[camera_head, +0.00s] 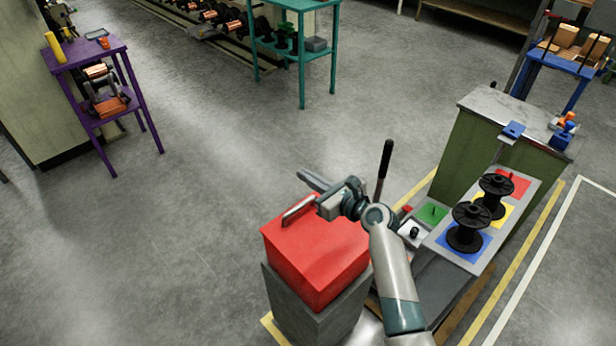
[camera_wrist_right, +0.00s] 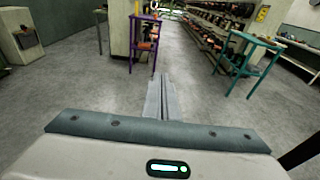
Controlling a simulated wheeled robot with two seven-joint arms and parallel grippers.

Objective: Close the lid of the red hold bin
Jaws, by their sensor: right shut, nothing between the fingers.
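The red hold bin (camera_head: 312,262) stands on a grey pedestal at the lower middle of the head view. Its red lid (camera_head: 325,240) lies flat across the top and looks closed, with a bar handle (camera_head: 298,211) near its far left edge. My right arm partly covers the lid's right side. My right gripper (camera_head: 308,178) is shut and empty, above and just beyond the handle, pointing away to the left. Its closed fingers also show in the right wrist view (camera_wrist_right: 161,92), where the bin is not visible. My left gripper is not in view.
A trolley with black spools (camera_head: 467,228) on coloured squares stands right of the bin. A black lever (camera_head: 384,165) rises behind my arm. A green cabinet (camera_head: 480,150) is farther right. A purple stand (camera_head: 85,55) and teal stand (camera_head: 300,8) are farther back. Floor left of the bin is clear.

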